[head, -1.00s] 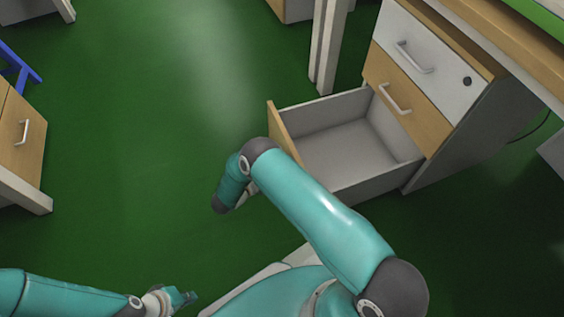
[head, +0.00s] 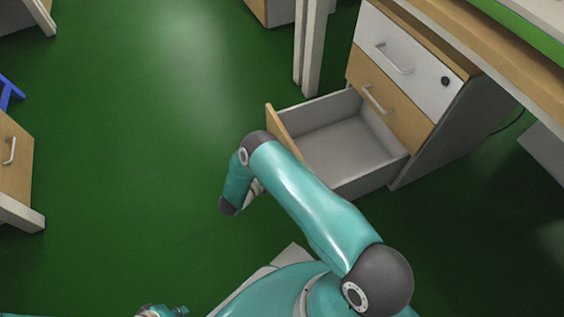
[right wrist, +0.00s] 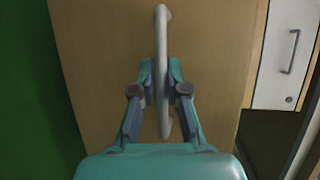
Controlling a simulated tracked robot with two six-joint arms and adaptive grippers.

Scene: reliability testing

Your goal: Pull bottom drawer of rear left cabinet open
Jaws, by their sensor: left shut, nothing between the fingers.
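The cabinet (head: 445,135) stands at the right in the head view, with its bottom drawer (head: 345,145) pulled out and empty. The drawer's wooden front (head: 283,128) is partly hidden behind my right arm. In the right wrist view, the white drawer handle (right wrist: 161,35) runs up and down across the wooden front. My right gripper (right wrist: 161,68) has one finger on each side of this handle, close against it, and is shut on it. It is mostly hidden in the head view. My left gripper (head: 162,311) is shut and empty at the bottom edge, away from the cabinet.
Two closed drawers with handles sit above the open one, the top one white (head: 405,60) with a lock. A white table leg (head: 312,50) stands behind the drawer. Another wooden cabinet (head: 14,160) is at the left edge. Green floor (head: 130,150) between is clear.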

